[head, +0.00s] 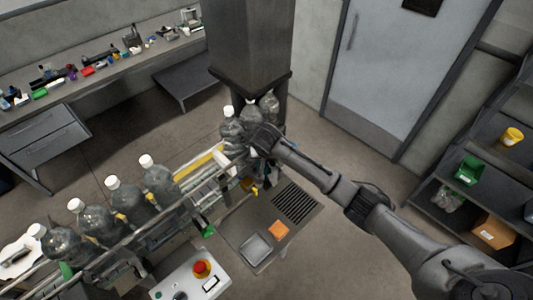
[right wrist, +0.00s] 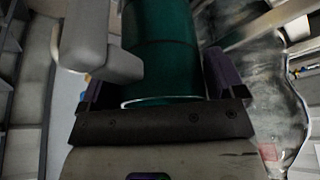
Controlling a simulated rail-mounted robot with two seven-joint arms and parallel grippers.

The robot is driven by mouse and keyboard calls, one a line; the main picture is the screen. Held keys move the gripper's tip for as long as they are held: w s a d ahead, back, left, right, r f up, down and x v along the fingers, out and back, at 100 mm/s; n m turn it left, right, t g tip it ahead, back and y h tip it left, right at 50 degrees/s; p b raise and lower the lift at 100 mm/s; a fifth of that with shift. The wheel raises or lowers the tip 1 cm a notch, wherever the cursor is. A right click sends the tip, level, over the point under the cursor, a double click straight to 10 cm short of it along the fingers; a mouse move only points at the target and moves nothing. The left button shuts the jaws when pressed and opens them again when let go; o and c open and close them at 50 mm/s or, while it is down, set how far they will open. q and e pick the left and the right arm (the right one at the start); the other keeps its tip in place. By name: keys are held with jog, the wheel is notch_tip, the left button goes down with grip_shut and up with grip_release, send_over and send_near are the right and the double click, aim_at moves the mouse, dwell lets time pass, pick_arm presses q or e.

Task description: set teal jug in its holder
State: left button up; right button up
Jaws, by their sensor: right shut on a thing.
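The teal jug (right wrist: 162,58) shows in the right wrist view as a teal cylinder with a pale lower rim, between the two fingers. My right gripper (head: 262,142) is shut on it, at the far end of the bottle conveyor in the head view. The arm and hand hide the jug there. In the right wrist view a clear bottle (right wrist: 258,85) stands close at the right of the gripper. I cannot make out the jug's holder. My left gripper is in neither view.
Large clear bottles (head: 158,180) with white caps line the conveyor (head: 135,236). A control box with a red button (head: 202,268) is in front. A side table (head: 296,232) holds an orange block (head: 278,230) and a grey tray (head: 256,249). Shelves (head: 440,205) stand at right.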

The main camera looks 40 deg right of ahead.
jog(key=shift+f, duration=0.3)
jog(key=o, duration=1.6)
jog(key=shift+f, duration=0.1)
jog(key=shift+b+v, duration=0.9)
jog(key=shift+v, duration=6.1)
